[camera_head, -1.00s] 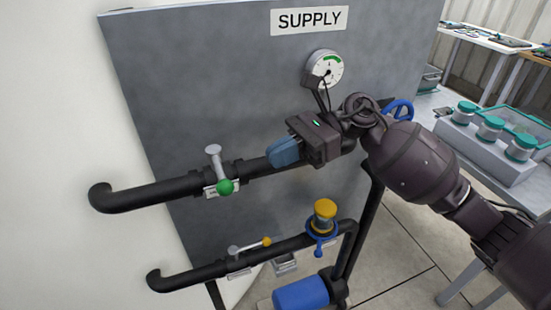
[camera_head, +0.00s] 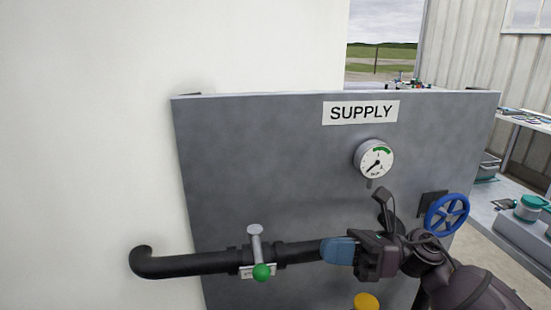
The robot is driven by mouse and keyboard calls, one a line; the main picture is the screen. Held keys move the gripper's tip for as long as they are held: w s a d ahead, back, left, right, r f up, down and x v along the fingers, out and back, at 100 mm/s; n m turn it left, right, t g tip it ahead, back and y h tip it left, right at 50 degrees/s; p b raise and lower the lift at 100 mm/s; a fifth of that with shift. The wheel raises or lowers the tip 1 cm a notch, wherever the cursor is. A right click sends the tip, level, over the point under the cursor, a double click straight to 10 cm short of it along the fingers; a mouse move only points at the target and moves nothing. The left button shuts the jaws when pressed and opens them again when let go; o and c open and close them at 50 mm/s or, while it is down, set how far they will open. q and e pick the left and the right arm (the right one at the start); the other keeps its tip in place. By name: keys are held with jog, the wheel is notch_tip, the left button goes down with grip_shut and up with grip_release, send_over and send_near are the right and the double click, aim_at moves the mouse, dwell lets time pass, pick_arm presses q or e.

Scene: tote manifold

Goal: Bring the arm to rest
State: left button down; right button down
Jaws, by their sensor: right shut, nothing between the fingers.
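My right gripper (camera_head: 338,251) is in front of the grey supply panel (camera_head: 260,150), at the right end of the visible upper black pipe (camera_head: 190,264). Its blue fingertips are together with nothing between them, and they overlap the pipe in the picture. I cannot tell whether they touch it. My right arm (camera_head: 475,290) comes in from the lower right and hides part of the pipe. My left gripper is not in view.
A green-tipped valve lever (camera_head: 261,272) sits on the pipe left of my gripper. A gauge (camera_head: 374,159) is above, a blue handwheel (camera_head: 447,215) to the right. A yellow cap (camera_head: 367,302) shows at the bottom edge. A bench with teal-lidded jars (camera_head: 530,207) stands at right.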

jog(key=s+d+f+m+t+h, duration=0.1)
jog(key=d+f+m+t+h, duration=0.35)
jog(key=m, duration=0.65)
jog(key=s+d+f+m+t+h, duration=0.1)
jog(key=d+f+m+t+h, duration=0.15)
jog(key=f+m+t, duration=0.65)
jog(key=s+d+f+m+t+h, duration=0.1)
jog(key=d+f+m+t+h, duration=0.35)
jog(key=m, duration=0.95)
jog(key=s+d+f+m+g+h, duration=0.1)
jog(key=s+f+m+g+h, duration=0.2)
jog(key=s+f+m, duration=0.4)
jog(key=s+d+f+m+g+h, duration=0.2)
jog(key=s+f+m+h, duration=0.3)
jog(key=s+f+m, duration=0.3)
jog(key=shift+s+d+f+g+p, duration=0.3)
jog(key=shift+s+f+g, duration=0.2)
jog(key=shift+s+g, duration=0.25)
jog(key=shift+a, duration=0.1)
